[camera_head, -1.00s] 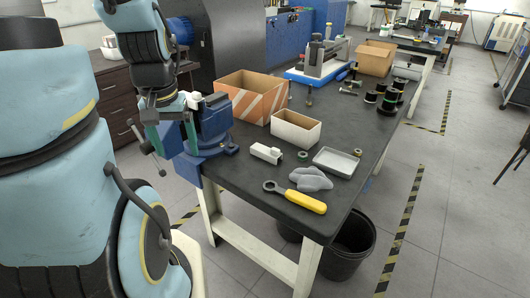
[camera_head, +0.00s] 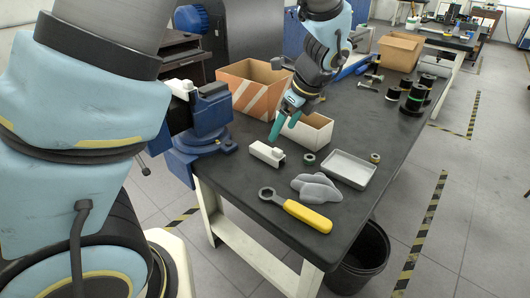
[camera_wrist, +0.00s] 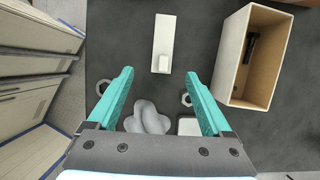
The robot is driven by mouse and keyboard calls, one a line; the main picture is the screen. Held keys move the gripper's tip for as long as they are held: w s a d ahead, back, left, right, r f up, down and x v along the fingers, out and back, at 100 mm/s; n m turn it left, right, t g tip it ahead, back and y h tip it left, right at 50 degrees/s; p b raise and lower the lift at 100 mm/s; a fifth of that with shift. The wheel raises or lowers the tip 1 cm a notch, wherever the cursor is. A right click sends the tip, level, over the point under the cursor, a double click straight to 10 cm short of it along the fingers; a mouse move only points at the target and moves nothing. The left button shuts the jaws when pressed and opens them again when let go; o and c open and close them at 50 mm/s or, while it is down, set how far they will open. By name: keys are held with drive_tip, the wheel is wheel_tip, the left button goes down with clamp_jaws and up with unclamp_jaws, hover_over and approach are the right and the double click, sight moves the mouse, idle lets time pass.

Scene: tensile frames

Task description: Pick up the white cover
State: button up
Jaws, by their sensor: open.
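A white cover-like block (camera_head: 266,153) with a small raised knob at one end lies on the dark workbench. In the wrist view the white block (camera_wrist: 162,38) lies ahead of my gripper, lined up between the fingers. My gripper (camera_head: 283,129) has teal fingers and is above the bench near the block. It is open and empty; the wrist view shows a wide gap between the fingertips (camera_wrist: 161,74). A similar white piece (camera_head: 180,86) sits at the top of the blue vise (camera_head: 205,118).
A white open box (camera_head: 308,133) and an orange-striped box (camera_head: 252,87) stand behind the block. A grey cloth (camera_head: 316,188), a yellow-handled wrench (camera_head: 296,210), a grey tray (camera_head: 347,169) and a small ring (camera_head: 309,159) lie nearby. Black spools (camera_head: 413,100) stand farther right.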

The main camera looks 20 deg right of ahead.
sight(274, 149)
drive_tip(key=x, duration=0.3)
drive_tip(key=p+x, duration=0.1)
drive_tip(key=x, duration=0.3)
drive_tip(key=p+x, duration=0.1)
drive_tip(key=x, duration=0.2)
drive_tip(key=shift+w+d+f, duration=0.2)
drive_tip(key=shift+f, duration=0.15)
clamp_jaws()
idle(0.4)
